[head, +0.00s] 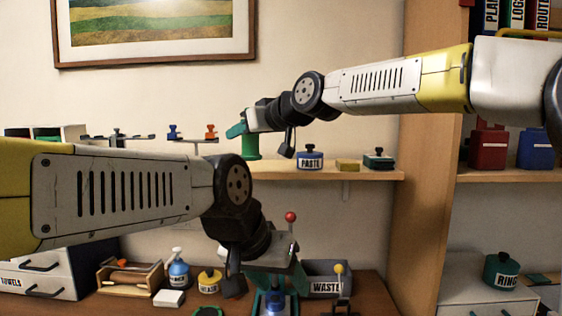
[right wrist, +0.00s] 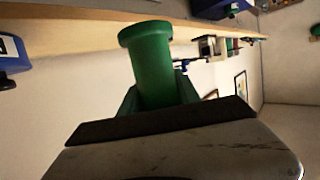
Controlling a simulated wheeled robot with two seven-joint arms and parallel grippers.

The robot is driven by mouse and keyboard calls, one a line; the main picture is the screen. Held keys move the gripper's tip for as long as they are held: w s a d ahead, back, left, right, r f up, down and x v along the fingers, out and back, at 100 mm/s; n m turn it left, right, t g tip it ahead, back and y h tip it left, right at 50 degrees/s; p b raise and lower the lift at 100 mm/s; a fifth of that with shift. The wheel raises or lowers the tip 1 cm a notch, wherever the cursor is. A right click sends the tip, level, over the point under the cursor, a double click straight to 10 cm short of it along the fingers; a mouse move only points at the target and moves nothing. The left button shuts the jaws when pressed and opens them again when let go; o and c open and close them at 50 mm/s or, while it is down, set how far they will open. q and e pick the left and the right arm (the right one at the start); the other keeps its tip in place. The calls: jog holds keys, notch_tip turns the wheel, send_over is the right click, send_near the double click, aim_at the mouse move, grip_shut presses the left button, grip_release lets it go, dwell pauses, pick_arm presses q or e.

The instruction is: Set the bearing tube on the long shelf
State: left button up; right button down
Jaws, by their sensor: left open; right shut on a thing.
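The bearing tube (head: 251,145) is a green cylinder with a flange. My right gripper (head: 238,129) is shut on it, at the front of the long shelf (head: 300,173). In the head view the tube's lower end is at about the height of the shelf top. In the right wrist view the tube (right wrist: 152,65) points toward the shelf board (right wrist: 85,22), flange end nearest it. I cannot tell whether it touches the board. My left gripper (head: 272,283) is open, low over the table, above a blue item; its fingers are partly hidden.
A grey WASTE bin (head: 328,282) and bottles are on the table below.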

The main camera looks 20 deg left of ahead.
jog(key=w+a, duration=0.1)
jog(key=w, duration=0.4)
jog(key=w+a+f, duration=0.1)
jog(key=w+a, duration=0.1)
jog(key=w, duration=0.3)
jog(key=w+a+f, duration=0.1)
jog(key=w, duration=0.3)
jog(key=shift+w+a, duration=0.4)
jog(key=shift+f, duration=1.45)
jog(key=shift+f, duration=0.2)
jog(key=c, duration=0.9)
grip_release()
jog(key=shift+o, duration=0.2)
